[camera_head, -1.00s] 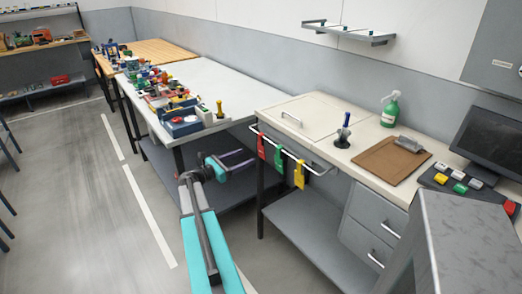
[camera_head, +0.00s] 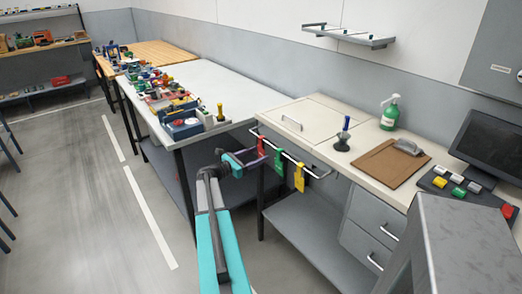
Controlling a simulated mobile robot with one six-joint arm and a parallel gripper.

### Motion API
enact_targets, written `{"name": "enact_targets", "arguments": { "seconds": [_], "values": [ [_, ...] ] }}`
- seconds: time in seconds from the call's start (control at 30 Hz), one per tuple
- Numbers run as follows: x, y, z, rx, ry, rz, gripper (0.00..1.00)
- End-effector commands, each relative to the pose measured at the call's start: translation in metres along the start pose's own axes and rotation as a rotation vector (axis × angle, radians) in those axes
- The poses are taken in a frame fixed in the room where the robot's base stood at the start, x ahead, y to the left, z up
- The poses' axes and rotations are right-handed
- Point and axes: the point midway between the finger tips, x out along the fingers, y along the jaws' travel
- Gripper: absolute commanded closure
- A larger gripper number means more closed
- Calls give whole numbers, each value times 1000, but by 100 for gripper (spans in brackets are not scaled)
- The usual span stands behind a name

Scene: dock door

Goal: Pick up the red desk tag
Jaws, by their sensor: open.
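The red desk tag (camera_head: 262,146) hangs at the left end of the metal rail (camera_head: 290,155) on the front of the right desk. A green tag (camera_head: 278,158) and a yellow tag (camera_head: 299,177) hang to its right on the same rail. My arm reaches forward from the bottom of the view, and my gripper (camera_head: 264,158) is at the lower part of the red tag. It is open. The fingers are small and dark here, and I cannot tell whether they touch the tag or surround it.
A stamp or pen holder (camera_head: 343,141), green spray bottle (camera_head: 390,113), clipboard (camera_head: 385,168) and monitor (camera_head: 488,147) stand on the desk. A lower shelf (camera_head: 300,240) lies below the rail. The white table (camera_head: 215,90) at left is crowded with items. The floor at left is clear.

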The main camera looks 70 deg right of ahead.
Motion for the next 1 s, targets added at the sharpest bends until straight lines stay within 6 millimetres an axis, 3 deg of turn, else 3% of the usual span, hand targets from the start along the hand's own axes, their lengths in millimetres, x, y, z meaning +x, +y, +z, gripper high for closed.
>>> {"name": "enact_targets", "arguments": {
  "seconds": [0.13, 0.63, 1.0],
  "values": [
    [12, 0, 0, 0, 0, -1, 39],
    [19, -1, 0, 0, 0, -2, 39],
    [59, -1, 0, 0, 0, -3, 39]
  ]
}}
